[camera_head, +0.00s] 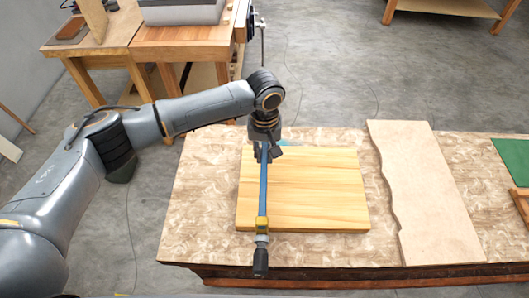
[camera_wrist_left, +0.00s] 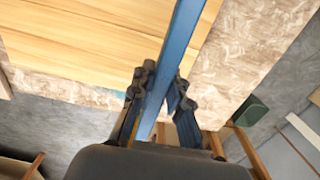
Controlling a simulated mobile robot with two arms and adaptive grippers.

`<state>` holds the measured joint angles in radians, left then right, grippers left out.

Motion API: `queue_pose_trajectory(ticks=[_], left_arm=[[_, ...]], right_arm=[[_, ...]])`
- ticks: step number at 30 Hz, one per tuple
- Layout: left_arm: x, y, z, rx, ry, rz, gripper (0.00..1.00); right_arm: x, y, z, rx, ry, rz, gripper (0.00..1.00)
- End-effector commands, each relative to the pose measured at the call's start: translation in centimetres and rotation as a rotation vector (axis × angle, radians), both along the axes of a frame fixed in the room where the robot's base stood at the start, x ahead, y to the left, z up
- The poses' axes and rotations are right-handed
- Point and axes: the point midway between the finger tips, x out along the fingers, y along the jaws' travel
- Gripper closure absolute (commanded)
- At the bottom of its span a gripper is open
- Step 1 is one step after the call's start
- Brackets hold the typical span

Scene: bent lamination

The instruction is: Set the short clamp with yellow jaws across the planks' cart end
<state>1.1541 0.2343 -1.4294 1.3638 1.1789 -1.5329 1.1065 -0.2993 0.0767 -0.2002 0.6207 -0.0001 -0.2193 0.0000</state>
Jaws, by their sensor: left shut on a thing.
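The clamp is a blue bar (camera_head: 263,188) with a yellow jaw (camera_head: 262,224) and a black handle at its near end. It lies lengthwise over the left part of the light wooden planks (camera_head: 318,190), with the handle past their near edge. My left gripper (camera_head: 265,153) is shut on the blue bar near the planks' far edge. In the left wrist view the bar (camera_wrist_left: 178,50) passes between the fingers (camera_wrist_left: 160,95), over the planks (camera_wrist_left: 85,35). The clamp's far end is hidden by the gripper. I cannot tell whether the bar touches the planks. My right gripper is not in view.
The planks lie on a patterned board tabletop (camera_head: 205,185). A wavy-edged pale board (camera_head: 425,195) lies to their right, and a green piece (camera_head: 514,158) at the far right. A wooden cart (camera_head: 185,42) stands behind at the left. Bare tabletop shows left of the planks.

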Motion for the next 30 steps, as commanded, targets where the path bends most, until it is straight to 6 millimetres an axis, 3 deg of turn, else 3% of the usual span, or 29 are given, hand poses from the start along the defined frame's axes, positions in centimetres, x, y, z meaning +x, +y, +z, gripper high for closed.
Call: queue_pose_trajectory(ticks=[30], left_arm=[[0.0, -0.1, -4.0, -0.002, 0.001, 0.0, 1.0]], right_arm=[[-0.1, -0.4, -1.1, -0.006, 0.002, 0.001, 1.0]])
